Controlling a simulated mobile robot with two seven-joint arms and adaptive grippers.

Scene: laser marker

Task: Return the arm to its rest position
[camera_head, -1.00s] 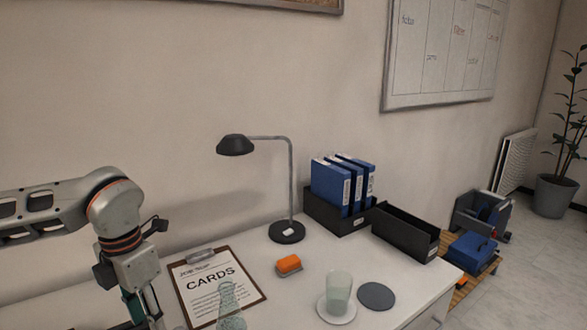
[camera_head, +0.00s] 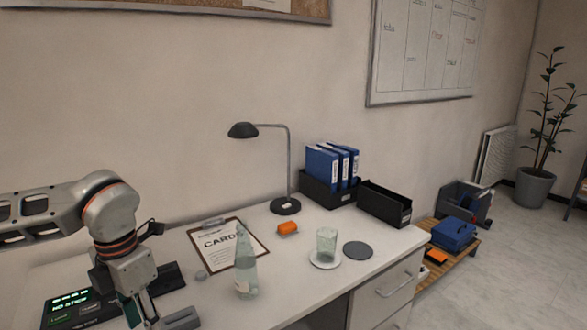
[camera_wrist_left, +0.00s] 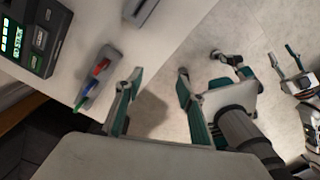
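My left arm comes in from the left, and its left gripper (camera_head: 142,318) hangs down over the front left of the white desk (camera_head: 290,300). The left wrist view shows its two fingers apart with nothing between them, so the left gripper (camera_wrist_left: 158,88) is open. Its fingertips sit beside a small grey holder (camera_wrist_left: 94,84) with red, blue and green parts. A second gripper, which appears to be my right gripper (camera_wrist_left: 284,58), shows at the right of the wrist view with its fingertips apart and empty. The head view does not show it.
A dark device with a lit green display (camera_head: 70,306) stands close by the left gripper. A clear bottle (camera_head: 246,262), a clipboard (camera_head: 222,240), a glass (camera_head: 326,244), a lamp (camera_head: 285,206) and an orange item (camera_head: 288,228) stand on the desk. Blue binders (camera_head: 330,166) stand behind.

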